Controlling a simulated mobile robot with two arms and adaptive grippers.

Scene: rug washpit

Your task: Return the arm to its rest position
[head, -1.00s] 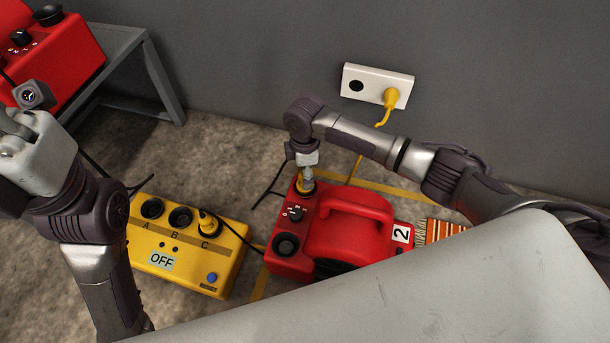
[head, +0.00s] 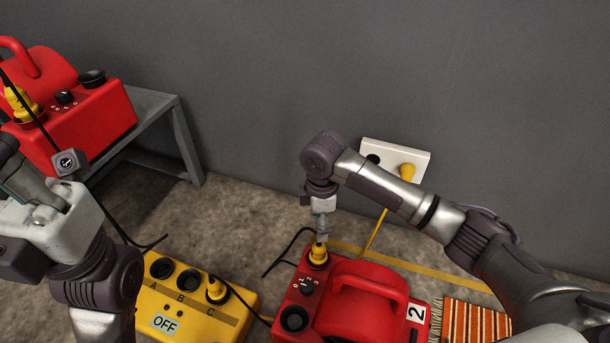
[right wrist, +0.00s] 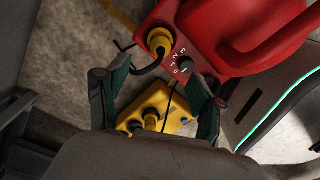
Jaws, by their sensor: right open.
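My right gripper (head: 322,228) is just above the yellow plug (head: 318,254) in the red machine marked 2 (head: 365,300). In the right wrist view the fingers of my right gripper (right wrist: 160,95) are apart with nothing between them. There the yellow plug (right wrist: 159,40) sits in the red machine (right wrist: 225,35), beyond the fingertips. My left gripper (head: 35,190) is at the left edge, partly cut off, and its jaws are unclear.
A yellow box (head: 200,318) reading OFF stands on the floor, with a plug in socket C. Another red machine (head: 85,125) sits on a grey bench (head: 185,140) at left. A wall outlet (head: 418,155) holds a yellow plug. A striped rug (head: 470,322) lies at right.

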